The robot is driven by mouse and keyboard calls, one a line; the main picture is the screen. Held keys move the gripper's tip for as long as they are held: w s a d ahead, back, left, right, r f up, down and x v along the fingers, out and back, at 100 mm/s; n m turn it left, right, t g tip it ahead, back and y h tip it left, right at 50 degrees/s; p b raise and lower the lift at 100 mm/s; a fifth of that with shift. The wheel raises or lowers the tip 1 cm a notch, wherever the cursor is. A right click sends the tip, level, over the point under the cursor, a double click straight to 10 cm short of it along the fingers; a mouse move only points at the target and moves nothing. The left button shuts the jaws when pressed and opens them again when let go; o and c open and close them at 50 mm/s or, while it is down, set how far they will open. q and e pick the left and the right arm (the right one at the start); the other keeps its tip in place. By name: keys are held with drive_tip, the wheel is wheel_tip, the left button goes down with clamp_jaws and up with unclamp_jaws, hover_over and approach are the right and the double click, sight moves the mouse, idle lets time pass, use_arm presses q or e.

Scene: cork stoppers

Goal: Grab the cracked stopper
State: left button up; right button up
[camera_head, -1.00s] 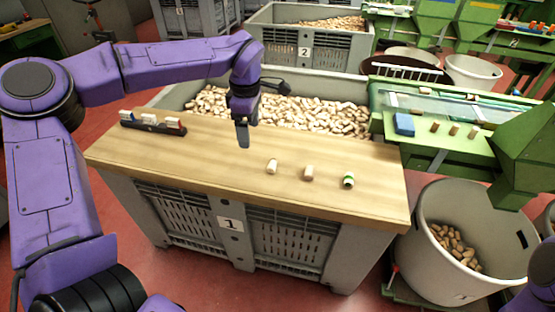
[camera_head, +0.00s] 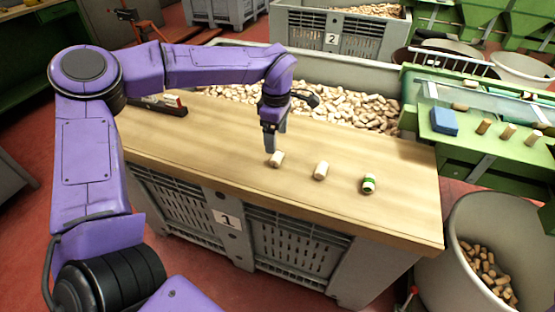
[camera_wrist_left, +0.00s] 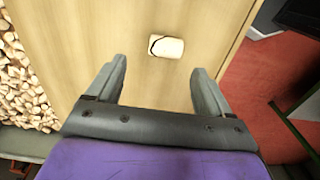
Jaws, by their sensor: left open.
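Three stoppers stand in a row on the wooden board (camera_head: 210,150): a pale left one (camera_head: 277,159), a plain middle one (camera_head: 320,170) and one with a green band (camera_head: 369,184). My left gripper (camera_head: 270,147) is just above and beside the left stopper. In the left wrist view, my left gripper (camera_wrist_left: 158,72) is open and empty. A pale stopper with a dark, curved crack (camera_wrist_left: 166,46) lies just beyond the fingertips, roughly between them. It appears to be the left stopper; the crack is too small to see in the head view.
A dark rack (camera_head: 158,106) with small pieces sits at the board's far left. A bin full of corks (camera_head: 360,112) is behind the board. On the right are a green conveyor with a blue block (camera_head: 444,121) and a tub of corks (camera_head: 455,225).

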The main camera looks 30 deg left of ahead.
sight(277, 155)
use_arm(q)
drive_tip(key=f, duration=0.6)
drive_tip(key=shift+s+d, duration=0.3)
drive_tip(key=shift+r, duration=0.1)
drive_tip(key=c, duration=1.1)
